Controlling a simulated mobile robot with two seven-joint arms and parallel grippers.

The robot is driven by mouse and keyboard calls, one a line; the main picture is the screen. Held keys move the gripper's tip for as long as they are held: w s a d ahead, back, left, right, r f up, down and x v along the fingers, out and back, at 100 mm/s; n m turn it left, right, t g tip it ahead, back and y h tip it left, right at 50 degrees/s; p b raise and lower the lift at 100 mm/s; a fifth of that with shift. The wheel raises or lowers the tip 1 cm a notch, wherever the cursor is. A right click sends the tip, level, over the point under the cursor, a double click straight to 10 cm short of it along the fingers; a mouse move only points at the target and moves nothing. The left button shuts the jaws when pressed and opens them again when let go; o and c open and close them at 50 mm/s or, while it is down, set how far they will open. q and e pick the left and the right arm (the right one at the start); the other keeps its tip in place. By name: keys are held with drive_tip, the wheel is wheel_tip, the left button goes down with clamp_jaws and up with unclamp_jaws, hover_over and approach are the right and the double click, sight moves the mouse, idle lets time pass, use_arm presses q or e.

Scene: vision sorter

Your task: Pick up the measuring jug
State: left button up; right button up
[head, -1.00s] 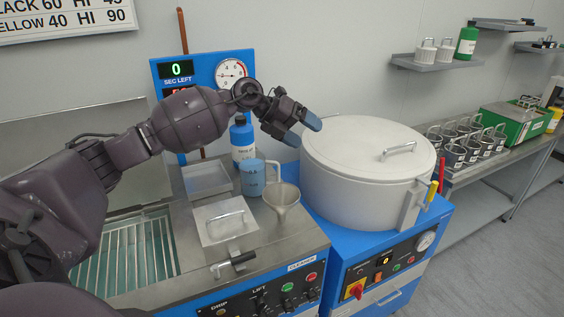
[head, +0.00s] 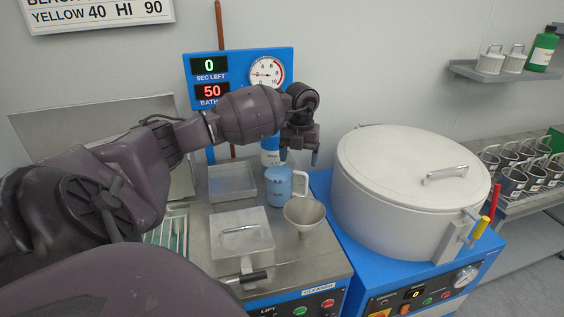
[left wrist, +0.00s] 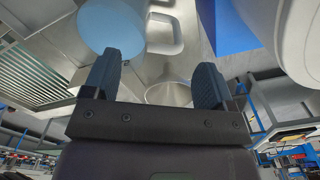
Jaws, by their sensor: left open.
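The measuring jug (head: 279,188) is a blue-filled cup with a pale handle on its right side. It stands upright on the steel top of the cleaner unit. In the left wrist view the jug (left wrist: 112,25) is at the upper left, with its handle to the right. My left gripper (head: 300,157) is open and empty, fingers pointing down, above and slightly behind the jug near its handle side. In the left wrist view the fingers (left wrist: 157,76) are apart and the jug is beyond them. My right gripper is not in view.
A metal funnel (head: 305,216) stands close to the jug at front right. A lidded steel box (head: 240,240) is in front, a shallow tray (head: 231,183) to the left. A large white lidded vessel (head: 400,205) stands right.

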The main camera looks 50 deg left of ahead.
sight(286, 184)
use_arm(q)
wheel_tip(286, 184, down, 2)
drive_tip(key=shift+d+f, duration=0.1)
drive_tip(key=shift+f, duration=0.15)
drive_tip(key=f, duration=0.2)
drive_tip(key=f+p, duration=0.1)
drive_tip(key=f, duration=0.1)
drive_tip(key=shift+d, duration=0.4)
drive_tip(key=shift+f, duration=0.35)
drive_tip(key=shift+c, duration=1.1)
drive_tip(key=c, duration=0.7)
drive_tip(key=shift+r, duration=0.1)
drive_tip(key=c, duration=0.3)
drive_tip(key=shift+w, duration=0.1)
drive_tip(key=shift+c, duration=0.2)
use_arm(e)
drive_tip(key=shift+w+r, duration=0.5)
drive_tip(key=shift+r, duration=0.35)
use_arm(q)
drive_tip(key=shift+r, duration=0.2)
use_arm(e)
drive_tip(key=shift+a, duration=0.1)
